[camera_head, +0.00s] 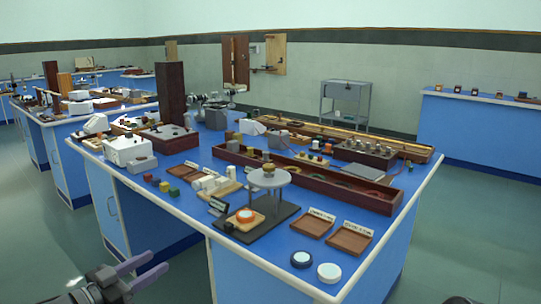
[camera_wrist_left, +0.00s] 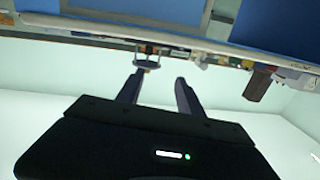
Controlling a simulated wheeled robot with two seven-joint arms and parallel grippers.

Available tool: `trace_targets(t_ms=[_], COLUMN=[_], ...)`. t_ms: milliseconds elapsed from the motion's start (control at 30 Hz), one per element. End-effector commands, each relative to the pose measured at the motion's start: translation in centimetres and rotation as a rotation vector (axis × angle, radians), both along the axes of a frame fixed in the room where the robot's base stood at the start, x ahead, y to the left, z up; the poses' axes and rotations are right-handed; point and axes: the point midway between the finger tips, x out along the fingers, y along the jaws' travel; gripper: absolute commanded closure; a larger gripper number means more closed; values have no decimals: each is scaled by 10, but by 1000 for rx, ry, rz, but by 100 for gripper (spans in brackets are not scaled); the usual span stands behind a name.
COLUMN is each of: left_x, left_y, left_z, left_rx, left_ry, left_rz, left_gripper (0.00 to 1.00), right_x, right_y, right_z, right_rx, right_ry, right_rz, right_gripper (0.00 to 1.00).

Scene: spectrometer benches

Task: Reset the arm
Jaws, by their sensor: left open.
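My left gripper (camera_head: 159,261) is at the lower left of the head view, in front of the near bench and apart from it. Its two purple-grey fingers are spread with nothing between them. In the left wrist view the fingers (camera_wrist_left: 160,77) are also apart and empty; the bench shows upside down beyond them. The blue bench (camera_head: 262,242) carries the spectrometer items, with a round grey stand (camera_head: 269,180) near its middle. My right gripper does not show clearly; only a small dark shape is at the bottom edge on the right.
Two wooden trays (camera_head: 350,240) and two round lidded discs (camera_head: 301,259) lie near the bench's front right corner. A white device (camera_head: 126,149) and a tall dark wooden block (camera_head: 171,93) stand at the left. Open floor (camera_head: 60,230) surrounds my left gripper.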

Motion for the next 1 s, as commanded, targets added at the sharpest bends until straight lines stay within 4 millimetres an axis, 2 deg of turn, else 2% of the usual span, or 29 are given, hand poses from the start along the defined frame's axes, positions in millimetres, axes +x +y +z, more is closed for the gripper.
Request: trace_targets(t_ms=[167, 267, 367, 467, 567, 667, 700, 767, 800, 867, 900, 1000], left_x=[14, 21, 27, 27, 20, -1, -14, -40, -59, -90, -113, -165], left_y=[16, 20, 20, 15, 5, -14, -25, -44, -57, -77, -90, -120], left_z=[-13, -30, -60, -100, -148, -207, -234, -274, -298, -330, -349, -383], left_rx=[19, 19, 16, 11, 8, 7, 7, 9, 11, 15, 17, 19], left_ry=[16, 52, 122, 221, 343, 510, 591, 719, 802, 928, 1009, 1181], left_rz=[121, 193, 269, 338, 393, 441, 453, 468, 473, 474, 473, 464], left_gripper=[56, 56, 56, 56, 56, 56, 56, 56, 56, 56, 56, 56], right_x=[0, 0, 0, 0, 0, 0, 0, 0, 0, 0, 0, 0], right_y=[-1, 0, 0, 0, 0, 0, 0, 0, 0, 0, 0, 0], right_z=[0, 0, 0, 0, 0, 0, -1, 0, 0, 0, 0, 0], right_rx=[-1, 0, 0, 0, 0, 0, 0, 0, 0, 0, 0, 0], right_ry=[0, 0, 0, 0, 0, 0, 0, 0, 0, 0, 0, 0], right_rz=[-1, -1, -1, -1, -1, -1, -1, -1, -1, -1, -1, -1], right_gripper=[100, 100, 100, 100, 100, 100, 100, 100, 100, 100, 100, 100])
